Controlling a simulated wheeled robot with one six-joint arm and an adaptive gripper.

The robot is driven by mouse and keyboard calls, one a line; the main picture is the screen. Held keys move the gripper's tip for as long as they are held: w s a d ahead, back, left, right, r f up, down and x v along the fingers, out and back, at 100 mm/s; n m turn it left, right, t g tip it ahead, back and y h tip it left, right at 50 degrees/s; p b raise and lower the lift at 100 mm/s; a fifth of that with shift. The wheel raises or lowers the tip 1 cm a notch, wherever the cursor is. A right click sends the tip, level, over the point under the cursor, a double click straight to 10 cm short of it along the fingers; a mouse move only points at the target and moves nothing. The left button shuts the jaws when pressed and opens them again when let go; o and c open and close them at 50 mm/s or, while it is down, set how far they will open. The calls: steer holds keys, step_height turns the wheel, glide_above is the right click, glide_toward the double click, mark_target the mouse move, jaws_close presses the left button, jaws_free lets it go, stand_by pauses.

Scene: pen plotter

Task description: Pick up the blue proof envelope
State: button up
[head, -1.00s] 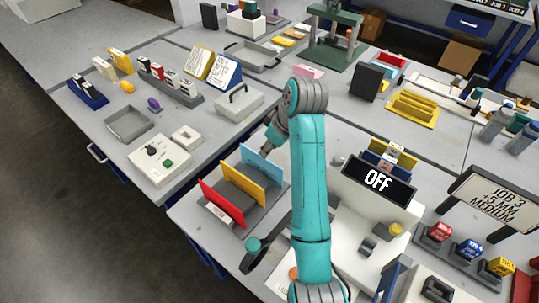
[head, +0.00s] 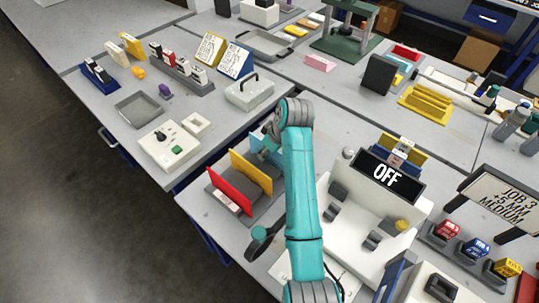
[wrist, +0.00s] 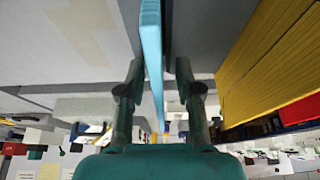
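The blue proof envelope (wrist: 152,40) stands on edge and runs between the two fingers of my gripper (wrist: 157,88) in the wrist view. The fingers are spread, with a visible gap on each side of it. In the head view my arm hides most of the blue envelope. A yellow envelope (head: 250,174) and a red one (head: 230,190) stand beside it in the same grey rack (head: 264,205). The yellow one fills the right of the wrist view (wrist: 268,62).
A white machine with an OFF display (head: 383,174) stands right of my arm. A white box with a green button (head: 168,146) and a grey tray (head: 138,109) lie to the left. Bare table shows between the box and the rack.

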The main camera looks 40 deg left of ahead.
jaws_close()
stand_by(0.3)
